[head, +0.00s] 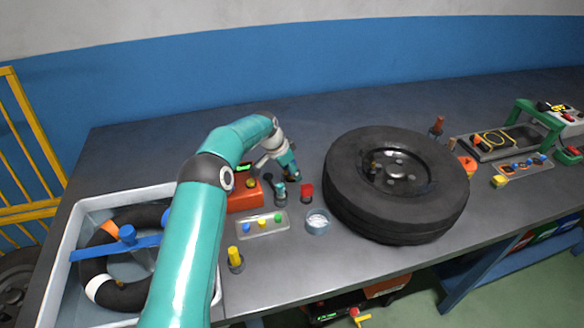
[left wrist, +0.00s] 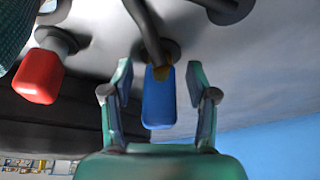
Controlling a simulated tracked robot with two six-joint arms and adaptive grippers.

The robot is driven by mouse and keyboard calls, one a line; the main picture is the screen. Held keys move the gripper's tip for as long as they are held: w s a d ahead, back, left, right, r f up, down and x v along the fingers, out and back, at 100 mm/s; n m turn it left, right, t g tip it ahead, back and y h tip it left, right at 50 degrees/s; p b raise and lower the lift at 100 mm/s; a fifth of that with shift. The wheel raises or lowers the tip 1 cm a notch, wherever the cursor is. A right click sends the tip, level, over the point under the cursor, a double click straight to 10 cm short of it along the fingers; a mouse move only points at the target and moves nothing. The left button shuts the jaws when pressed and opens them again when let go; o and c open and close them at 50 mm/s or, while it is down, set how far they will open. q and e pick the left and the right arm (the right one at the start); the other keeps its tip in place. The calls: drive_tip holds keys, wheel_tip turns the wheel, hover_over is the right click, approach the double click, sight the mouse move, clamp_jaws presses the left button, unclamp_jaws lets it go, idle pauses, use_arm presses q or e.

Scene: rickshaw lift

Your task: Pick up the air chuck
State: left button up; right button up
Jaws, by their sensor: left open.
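My left gripper (head: 290,172) reaches down to the workbench behind the row of small parts, left of the big tyre. In the left wrist view its two fingers (left wrist: 158,80) are open, one on each side of a blue block-shaped handle (left wrist: 159,100). A dark bent stem joins this handle, which may be the air chuck; I cannot tell for sure. Gaps show between the fingers and the handle. A red-capped part (head: 306,190) stands just in front of the gripper and shows in the left wrist view (left wrist: 38,77). My right gripper is out of view.
The wheel with its black tyre (head: 345,200) lies flat on the bench. An orange box (head: 243,200), a tray of coloured caps (head: 262,226) and a small round dish (head: 317,222) sit nearby. A grey tub (head: 60,250) holds an inner tube. The bench's back is clear.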

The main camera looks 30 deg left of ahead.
use_arm(q)
clamp_jaws()
drive_tip(key=shift+r, duration=0.15)
drive_tip(key=shift+r, duration=0.5)
wheel_tip(320, 180, up, 9)
drive_tip(key=shift+w+r, duration=0.1)
wheel_tip(320, 180, up, 10)
drive_tip(key=p, duration=0.5)
drive_tip(key=shift+f, duration=0.2)
